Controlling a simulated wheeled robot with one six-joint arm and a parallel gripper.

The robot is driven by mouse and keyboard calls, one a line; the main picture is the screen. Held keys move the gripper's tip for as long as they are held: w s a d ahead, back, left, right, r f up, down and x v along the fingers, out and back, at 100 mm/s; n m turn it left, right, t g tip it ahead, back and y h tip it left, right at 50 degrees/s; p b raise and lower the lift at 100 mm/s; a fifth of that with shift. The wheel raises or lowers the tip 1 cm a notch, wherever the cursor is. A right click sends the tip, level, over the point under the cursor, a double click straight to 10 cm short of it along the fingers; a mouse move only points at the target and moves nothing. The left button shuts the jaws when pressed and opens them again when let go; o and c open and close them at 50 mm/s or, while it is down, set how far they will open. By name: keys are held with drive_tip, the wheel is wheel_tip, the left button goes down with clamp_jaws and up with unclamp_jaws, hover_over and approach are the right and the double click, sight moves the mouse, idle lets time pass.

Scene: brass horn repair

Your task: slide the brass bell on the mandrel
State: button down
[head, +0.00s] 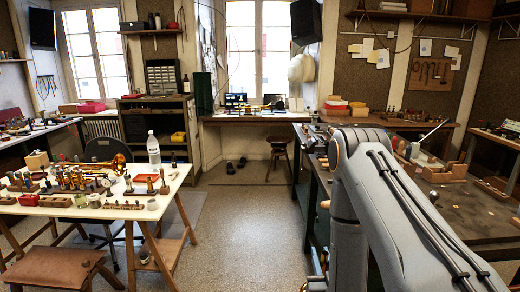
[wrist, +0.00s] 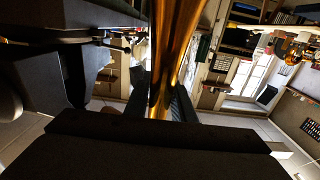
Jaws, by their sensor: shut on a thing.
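The brass bell (wrist: 174,55) shows in the wrist view as a shiny golden piece running from the top edge down to the middle. My gripper (wrist: 168,112) is shut on it, with a wide dark finger in front across the bottom and another dark finger behind. The bell's upper end runs out of the picture. In the head view my grey arm fills the right front and hides the gripper and the bell. I cannot pick out the mandrel in either view.
A pale table (head: 90,212) at left carries many small tools, a clear bottle (head: 153,148) and a brass horn part (head: 112,164). A dark workbench (head: 470,207) with wooden boxes lies at right, partly behind my arm. The floor (head: 245,215) between is open, with a stool (head: 279,144) farther back.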

drive_tip(key=f+b, duration=0.2)
drive_tip(key=b, duration=0.1)
drive_tip(key=f+b, duration=0.5)
drive_tip(key=b, duration=0.1)
drive_tip(key=shift+w+f, duration=0.3)
drive_tip(key=shift+f, duration=0.1)
drive_tip(key=shift+f+b, duration=0.25)
drive_tip(key=shift+b, duration=0.1)
drive_tip(key=shift+s, duration=0.1)
